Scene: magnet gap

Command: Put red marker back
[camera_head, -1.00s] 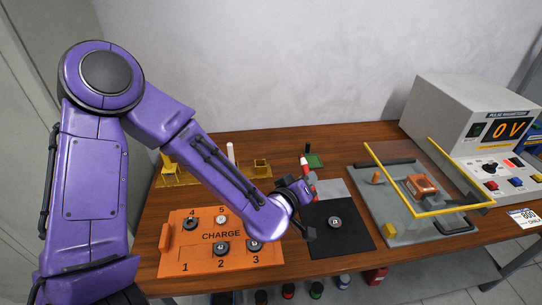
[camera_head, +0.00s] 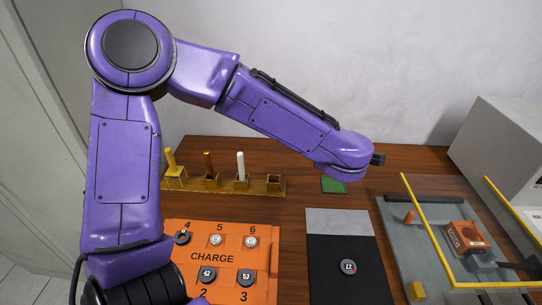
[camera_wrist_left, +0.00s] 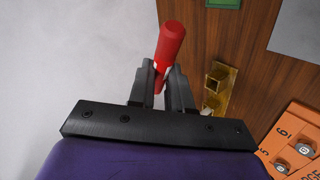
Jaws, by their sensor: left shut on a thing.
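My left gripper (camera_wrist_left: 161,72) is shut on the red marker (camera_wrist_left: 171,42) in the left wrist view, held up with the wall behind. In the head view the gripper and marker are hidden behind my left wrist. A brass rack (camera_head: 225,188) stands at the back left of the table. It holds a yellow, a brown and a white marker (camera_head: 241,165) upright. Its rightmost square socket (camera_head: 273,184) is empty. A socket (camera_wrist_left: 218,76) of the rack also shows in the left wrist view, right of and below the marker. My right gripper is out of view.
An orange CHARGE board (camera_head: 212,259) with numbered discs lies in front of the rack. A black mat (camera_head: 345,275) bears a disc numbered 22. A green pad (camera_head: 333,186) lies behind it. A grey fixture with a yellow frame (camera_head: 416,235) stands at right.

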